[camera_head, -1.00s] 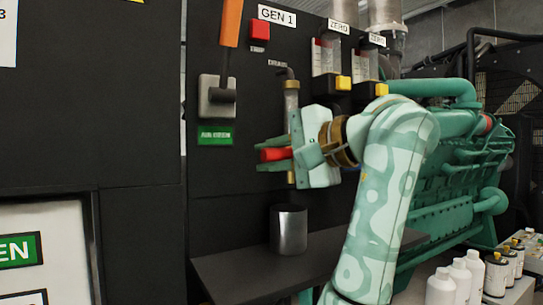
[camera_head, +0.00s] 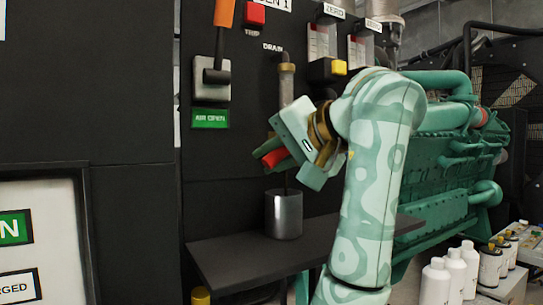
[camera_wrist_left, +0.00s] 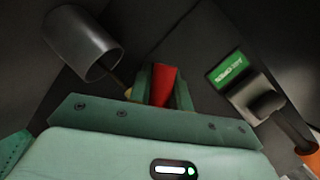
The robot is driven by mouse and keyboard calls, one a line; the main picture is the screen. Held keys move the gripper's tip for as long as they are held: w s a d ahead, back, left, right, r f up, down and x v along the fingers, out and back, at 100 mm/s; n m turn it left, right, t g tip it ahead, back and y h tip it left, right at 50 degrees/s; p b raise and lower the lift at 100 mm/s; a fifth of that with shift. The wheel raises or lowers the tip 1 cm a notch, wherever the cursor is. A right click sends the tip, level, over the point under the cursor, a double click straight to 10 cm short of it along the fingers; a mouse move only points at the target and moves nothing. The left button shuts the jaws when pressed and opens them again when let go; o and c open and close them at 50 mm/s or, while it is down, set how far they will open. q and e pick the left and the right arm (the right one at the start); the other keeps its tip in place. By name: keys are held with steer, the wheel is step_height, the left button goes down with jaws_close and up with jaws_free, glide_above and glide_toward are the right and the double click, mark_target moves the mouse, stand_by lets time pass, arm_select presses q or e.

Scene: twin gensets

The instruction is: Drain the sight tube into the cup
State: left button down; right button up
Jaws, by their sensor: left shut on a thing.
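The sight tube (camera_head: 286,88) stands upright on the dark panel under the DRAIN label, its lower part hidden behind my gripper. A grey metal cup (camera_head: 284,216) stands upright on the shelf below; it also shows in the left wrist view (camera_wrist_left: 82,42). My left gripper (camera_head: 272,150) is shut on a red handle (camera_head: 274,158) at the tube's lower end; in the left wrist view the red handle (camera_wrist_left: 162,84) lies between the fingers. The gripper is tilted. A thin dark line runs down to the cup's mouth; I cannot tell whether it is liquid or a spout.
A dark shelf (camera_head: 350,235) carries the cup and has free room to its right. A lever (camera_head: 220,50) with an orange grip is above the AIR OPEN label at left. Several white bottles (camera_head: 436,280) stand at lower right. A green engine (camera_head: 440,150) is behind my arm.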

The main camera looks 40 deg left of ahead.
arm_select(q)
steer(key=shift+w+f, duration=0.1)
steer(key=shift+f, duration=0.1)
stand_by(0.3)
steer(key=c, duration=1.3)
jaws_free()
steer(key=shift+a, duration=0.1)
steer(key=shift+r, duration=0.15)
